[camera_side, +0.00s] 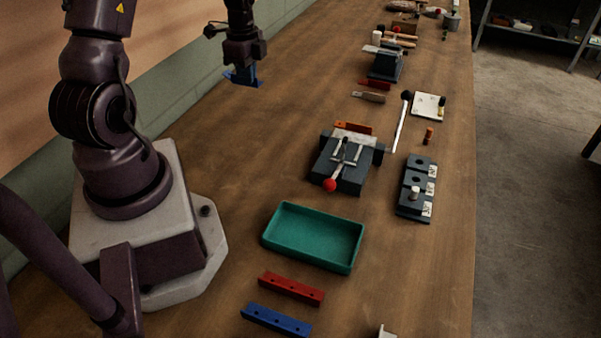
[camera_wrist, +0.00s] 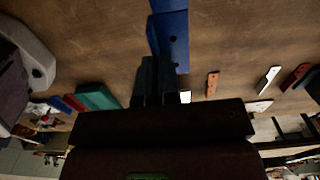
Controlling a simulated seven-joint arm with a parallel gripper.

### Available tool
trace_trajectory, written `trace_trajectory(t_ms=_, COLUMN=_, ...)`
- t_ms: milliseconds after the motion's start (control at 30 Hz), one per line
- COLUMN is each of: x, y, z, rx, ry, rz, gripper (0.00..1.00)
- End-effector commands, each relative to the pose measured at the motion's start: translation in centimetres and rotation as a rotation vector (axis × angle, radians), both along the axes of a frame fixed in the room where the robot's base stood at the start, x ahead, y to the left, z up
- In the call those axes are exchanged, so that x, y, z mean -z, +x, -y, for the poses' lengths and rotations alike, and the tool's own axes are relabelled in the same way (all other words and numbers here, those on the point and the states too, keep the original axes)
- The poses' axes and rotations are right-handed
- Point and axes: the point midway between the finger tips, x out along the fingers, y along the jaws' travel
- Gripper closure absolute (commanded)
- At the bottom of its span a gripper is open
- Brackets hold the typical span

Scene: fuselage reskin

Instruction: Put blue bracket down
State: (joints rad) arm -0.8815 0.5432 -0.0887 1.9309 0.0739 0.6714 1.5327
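My gripper (camera_side: 244,66) is at the upper left of the side view, over the back part of the bench. It is shut on a blue bracket (camera_side: 240,79), a dark blue piece showing under the fingers. In the wrist view the blue bracket (camera_wrist: 170,38) runs up from the fingers (camera_wrist: 155,82) to the top edge and shows small dark holes. The fingers hide part of it. I cannot tell whether the bracket touches the bench top.
A green tray (camera_side: 269,237), a red bar (camera_side: 291,288) and another blue bar (camera_side: 276,320) lie in front. A dark clamp fixture (camera_side: 327,174) with a red knob and a dark block with holes (camera_side: 410,206) stand mid-bench. The wood (camera_side: 230,140) below the gripper is clear.

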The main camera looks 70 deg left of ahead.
Motion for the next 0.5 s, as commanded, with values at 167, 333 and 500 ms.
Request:
trace_trajectory(t_ms=167, x=-2.7, y=0.1, z=-0.1, rx=-0.001, ry=0.004, rz=0.004, gripper=1.0)
trace_trajectory(t_ms=333, x=-4.3, y=0.2, z=0.7, rx=0.043, ry=-0.003, rz=0.0, gripper=1.0)
trace_trajectory(t_ms=500, x=-3.5, y=1.0, z=3.2, rx=0.239, ry=-0.002, rz=0.0, gripper=1.0)
